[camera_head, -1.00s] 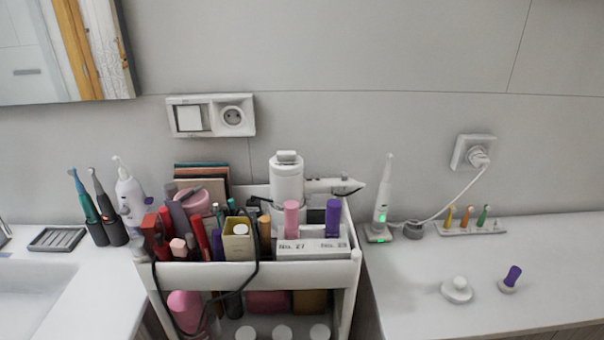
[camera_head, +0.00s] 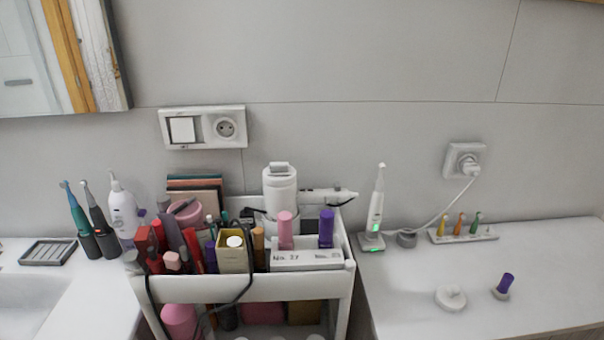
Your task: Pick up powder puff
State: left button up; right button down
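I cannot tell for sure which thing is the powder puff. A white round disc with a small knob (camera_head: 450,297) lies on the right counter and may be it. A round pink thing (camera_head: 186,211) sits among the cosmetics at the back left of the cart's top tray, partly hidden. A larger pink rounded thing (camera_head: 181,321) is on the lower shelf, partly behind a dark cable. Neither of my grippers is in view.
The white cart (camera_head: 310,288) is crowded with tubes and bottles. A dark cable (camera_head: 151,290) hangs over its front. A purple-topped piece (camera_head: 503,287), a white electric toothbrush (camera_head: 376,212) and a brush-head stand (camera_head: 463,236) are on the right counter (camera_head: 400,316), otherwise largely clear.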

aim_at(501, 292)
jog(key=z, duration=1.35)
